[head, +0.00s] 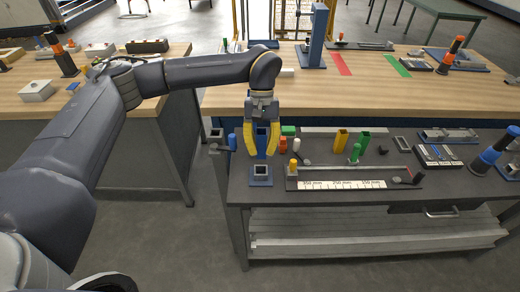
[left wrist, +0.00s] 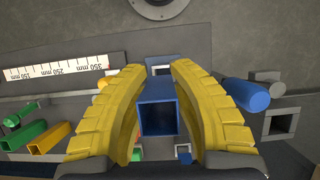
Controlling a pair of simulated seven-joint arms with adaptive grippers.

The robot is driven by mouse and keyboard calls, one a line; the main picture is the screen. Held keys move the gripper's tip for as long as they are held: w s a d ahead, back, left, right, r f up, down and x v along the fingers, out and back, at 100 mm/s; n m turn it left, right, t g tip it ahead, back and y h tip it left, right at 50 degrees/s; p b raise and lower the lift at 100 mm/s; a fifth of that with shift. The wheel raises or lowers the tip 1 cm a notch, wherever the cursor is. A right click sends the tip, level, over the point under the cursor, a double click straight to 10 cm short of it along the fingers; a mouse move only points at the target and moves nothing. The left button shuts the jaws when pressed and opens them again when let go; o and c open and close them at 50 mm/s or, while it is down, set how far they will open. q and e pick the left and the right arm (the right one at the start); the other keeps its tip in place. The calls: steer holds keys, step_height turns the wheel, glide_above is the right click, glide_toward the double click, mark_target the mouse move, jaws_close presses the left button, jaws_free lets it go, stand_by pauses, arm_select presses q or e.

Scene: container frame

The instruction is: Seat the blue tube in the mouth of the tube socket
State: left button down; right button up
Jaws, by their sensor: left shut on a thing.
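The blue tube (head: 262,141) is square and hollow. My left gripper (head: 262,150) has its yellow fingers shut on it, and the tube looks upright. In the left wrist view the tube (left wrist: 141,121) shows its open end between the fingers (left wrist: 158,110). The tube socket (head: 260,181), a blue block with a pale square mouth, stands at the front edge of the dark bench, just below the tube in the head view. The socket's mouth (left wrist: 160,69) shows just past the tube in the left wrist view, partly hidden. The tube appears outside the mouth; the height gap is unclear. My right gripper is out of view.
A ruler fixture (head: 345,184) lies right of the socket. A blue cylinder (head: 232,142) and a grey square socket (head: 216,133) are left of the gripper. A wooden tabletop (head: 230,97) is behind.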

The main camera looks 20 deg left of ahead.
mark_target(261, 133)
arm_select(q)
steer(key=shift+a, duration=0.1)
stand_by(0.4)
steer(key=shift+f, duration=2.8)
steer(key=shift+f, duration=1.9)
steer(key=c, duration=1.1)
jaws_free()
steer(key=shift+v, duration=6)
steer(key=shift+s, duration=0.1)
